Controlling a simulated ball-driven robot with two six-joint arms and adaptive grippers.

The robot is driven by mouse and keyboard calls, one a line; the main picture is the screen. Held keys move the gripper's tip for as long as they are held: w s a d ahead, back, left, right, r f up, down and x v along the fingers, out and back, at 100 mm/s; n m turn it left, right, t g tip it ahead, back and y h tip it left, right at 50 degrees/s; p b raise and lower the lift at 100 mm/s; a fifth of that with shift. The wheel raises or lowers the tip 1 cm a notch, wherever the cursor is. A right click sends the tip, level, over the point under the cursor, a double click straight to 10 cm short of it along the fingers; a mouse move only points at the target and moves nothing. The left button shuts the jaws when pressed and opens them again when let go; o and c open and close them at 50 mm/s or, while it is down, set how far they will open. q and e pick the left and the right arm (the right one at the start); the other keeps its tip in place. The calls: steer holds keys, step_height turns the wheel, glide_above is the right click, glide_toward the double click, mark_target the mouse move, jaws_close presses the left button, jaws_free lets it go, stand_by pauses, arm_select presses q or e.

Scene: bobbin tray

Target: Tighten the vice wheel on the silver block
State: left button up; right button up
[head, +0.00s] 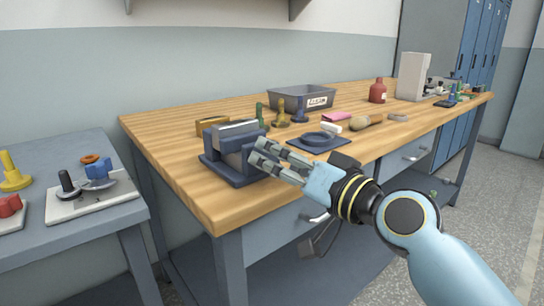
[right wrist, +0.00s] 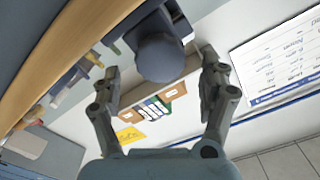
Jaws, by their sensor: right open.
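The dark blue vice (head: 215,166) stands near the front left of the wooden bench. The silver block (head: 232,134) sits between its jaws. My right gripper (head: 262,154) is at the vice's right side, with its fingers pointing left toward it. The vice wheel is hidden behind the fingers in the head view. In the right wrist view a round dark wheel (right wrist: 160,58) lies ahead, between the spread fingertips of the right gripper (right wrist: 160,76). I cannot tell whether either finger touches it. My left gripper is out of view.
A blue pad with a ring (head: 318,140) lies right of the vice on the wooden bench (head: 170,150). A brown box (head: 212,125), small pegs and a grey bin (head: 301,98) stand behind. A lower grey table (head: 60,250) with small fixtures is at the left.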

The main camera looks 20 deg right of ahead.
steer(key=v, duration=0.8)
steer(key=shift+s, duration=0.35)
steer(key=shift+d, duration=0.1)
